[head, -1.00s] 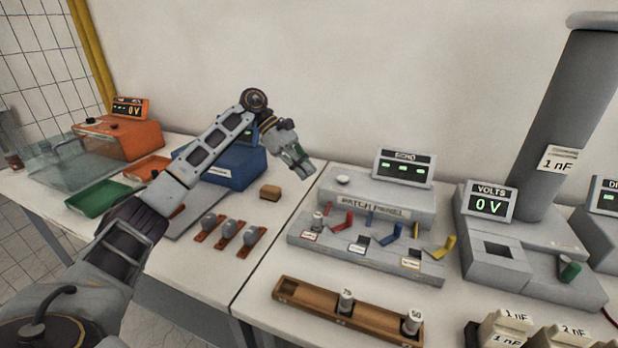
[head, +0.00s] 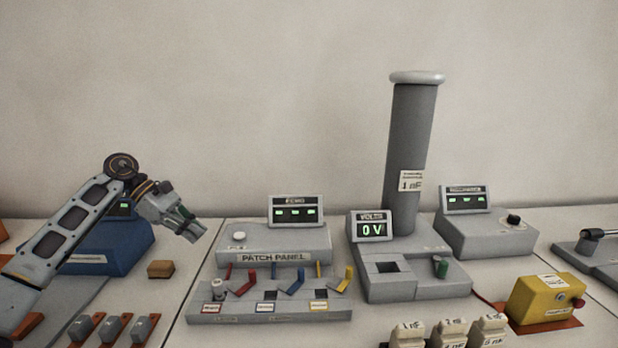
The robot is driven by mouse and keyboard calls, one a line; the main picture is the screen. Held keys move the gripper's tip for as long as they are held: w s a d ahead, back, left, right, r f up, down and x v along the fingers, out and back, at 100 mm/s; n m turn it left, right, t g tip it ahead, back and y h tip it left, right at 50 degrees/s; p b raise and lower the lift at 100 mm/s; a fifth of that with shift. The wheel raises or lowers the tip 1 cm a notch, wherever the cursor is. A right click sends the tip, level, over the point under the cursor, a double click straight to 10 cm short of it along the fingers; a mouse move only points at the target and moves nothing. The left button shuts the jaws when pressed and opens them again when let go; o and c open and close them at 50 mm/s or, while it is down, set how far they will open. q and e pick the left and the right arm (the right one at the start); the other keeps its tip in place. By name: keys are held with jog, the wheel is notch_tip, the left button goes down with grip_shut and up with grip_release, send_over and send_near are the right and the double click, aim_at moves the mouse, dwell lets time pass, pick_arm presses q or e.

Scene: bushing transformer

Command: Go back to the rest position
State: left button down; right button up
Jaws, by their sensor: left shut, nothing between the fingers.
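My left arm comes in from the left in the head view. Its gripper (head: 190,226) hangs above the bench, between the blue box and the patch panel, pointing down and right. Its fingers are shut with nothing in them, and it appears to be apart from the things around it. My right gripper is not in the picture.
The patch panel (head: 262,257) stands right of the gripper, with coloured levers on its front. A blue box (head: 112,250) and a tan block (head: 161,269) lie near the arm. A tall grey column (head: 408,150), a volts display (head: 371,229) and a yellow box (head: 545,300) are further right.

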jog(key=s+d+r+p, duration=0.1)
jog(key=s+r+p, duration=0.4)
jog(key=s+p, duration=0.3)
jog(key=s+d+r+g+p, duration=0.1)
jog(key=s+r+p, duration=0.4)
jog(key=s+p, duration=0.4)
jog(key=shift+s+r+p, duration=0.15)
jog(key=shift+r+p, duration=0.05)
jog(key=shift+p, duration=1.55)
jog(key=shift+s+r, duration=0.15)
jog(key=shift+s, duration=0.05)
